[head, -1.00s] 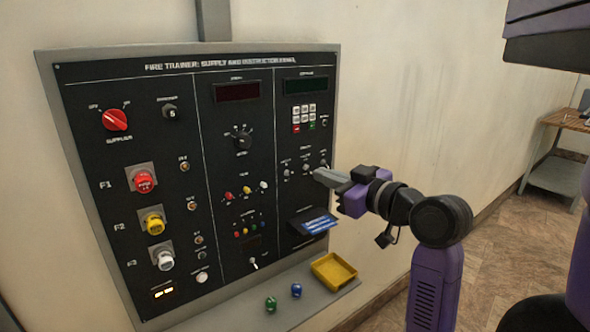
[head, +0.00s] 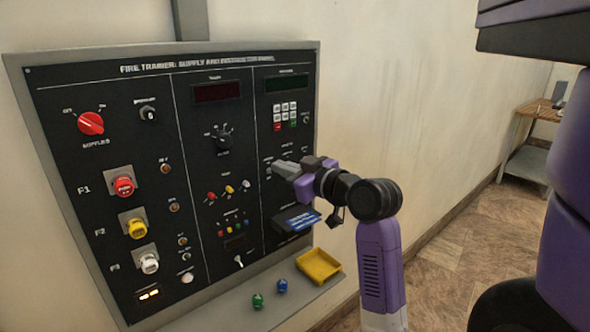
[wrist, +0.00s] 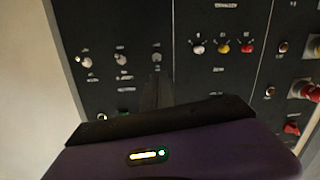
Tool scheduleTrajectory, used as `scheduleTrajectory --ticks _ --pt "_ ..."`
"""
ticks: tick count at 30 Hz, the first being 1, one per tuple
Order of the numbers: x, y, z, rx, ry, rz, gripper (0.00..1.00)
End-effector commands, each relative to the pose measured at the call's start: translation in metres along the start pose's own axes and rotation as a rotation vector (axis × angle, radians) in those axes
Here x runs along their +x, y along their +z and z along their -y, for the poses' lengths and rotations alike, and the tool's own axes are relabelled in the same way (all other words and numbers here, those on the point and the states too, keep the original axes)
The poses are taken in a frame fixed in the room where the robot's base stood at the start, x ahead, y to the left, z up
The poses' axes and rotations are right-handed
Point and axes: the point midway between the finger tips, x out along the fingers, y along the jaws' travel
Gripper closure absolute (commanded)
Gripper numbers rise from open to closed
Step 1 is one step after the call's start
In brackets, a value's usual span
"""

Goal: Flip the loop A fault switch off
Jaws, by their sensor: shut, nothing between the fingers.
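The black trainer panel (head: 190,115) fills the left half of the head view. A row of small toggle switches sits in its right section. The wrist view shows a left toggle (wrist: 86,62), a middle toggle (wrist: 120,60) and a right toggle (wrist: 157,58); their labels are too blurred to read, so I cannot tell which is loop A. My gripper (head: 278,168) is shut and empty, its tip close to the leftmost toggle (head: 269,173) in the head view. In the wrist view the fingertips (wrist: 157,88) lie just below the right toggle. I cannot tell whether they touch it.
A blue card (head: 299,220) juts from the panel below my gripper. A yellow tray (head: 320,266), a green piece (head: 258,300) and a blue piece (head: 282,286) are on the ledge. Coloured knobs (wrist: 222,47) lie beside the toggles. Open floor is at right.

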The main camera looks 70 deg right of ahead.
Motion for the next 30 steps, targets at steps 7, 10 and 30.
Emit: scheduleTrajectory --ticks 7,10,30 --pt "0.02 -0.001 0.0 0.0 0.0 0.0 1.0" --pt "0.022 0.0 0.0 0.0 0.001 0.0 1.0" --pt "0.021 0.003 0.001 -0.004 0.009 -0.047 1.0"
